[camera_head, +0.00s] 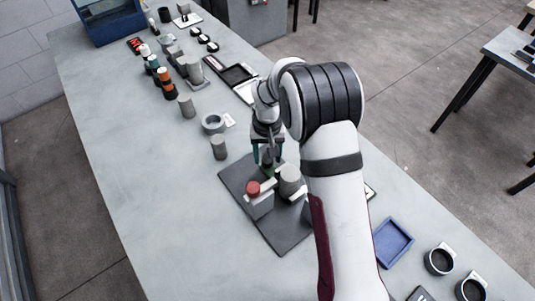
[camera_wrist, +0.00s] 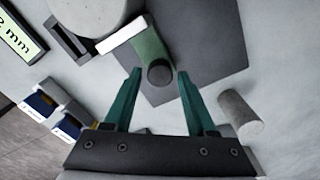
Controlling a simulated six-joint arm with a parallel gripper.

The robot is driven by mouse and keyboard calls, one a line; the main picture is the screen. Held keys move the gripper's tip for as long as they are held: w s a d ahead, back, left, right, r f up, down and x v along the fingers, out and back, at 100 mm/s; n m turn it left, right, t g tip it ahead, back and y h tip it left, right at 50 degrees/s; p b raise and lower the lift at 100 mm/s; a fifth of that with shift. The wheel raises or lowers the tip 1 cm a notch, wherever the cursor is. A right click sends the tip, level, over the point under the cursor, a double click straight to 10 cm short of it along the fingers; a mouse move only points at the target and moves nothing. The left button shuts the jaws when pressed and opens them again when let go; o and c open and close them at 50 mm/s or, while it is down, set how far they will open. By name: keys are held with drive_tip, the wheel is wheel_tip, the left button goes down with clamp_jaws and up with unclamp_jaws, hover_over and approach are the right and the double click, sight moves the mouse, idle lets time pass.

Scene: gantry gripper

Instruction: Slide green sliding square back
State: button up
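The green sliding square (camera_wrist: 150,45) shows in the wrist view as a green block with a dark round knob (camera_wrist: 160,74) at its near end. A white bar (camera_wrist: 121,34) lies beside it. My gripper (camera_wrist: 159,80) has teal fingers spread apart, one on each side of the knob, with a visible gap to each. It is open and holds nothing. In the head view my gripper (camera_head: 268,156) points down over the far part of the dark plate (camera_head: 262,230). A little green (camera_head: 268,169) shows below it, mostly hidden by the fingers.
A grey cylinder (camera_head: 289,181) and a block with a red top (camera_head: 254,190) stand on the plate close by. Another grey cylinder (camera_head: 219,147) stands left of the plate; one (camera_wrist: 240,112) is near the right finger. A blue tray (camera_head: 393,242) lies at right.

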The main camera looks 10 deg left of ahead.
clamp_jaws()
idle(1.1)
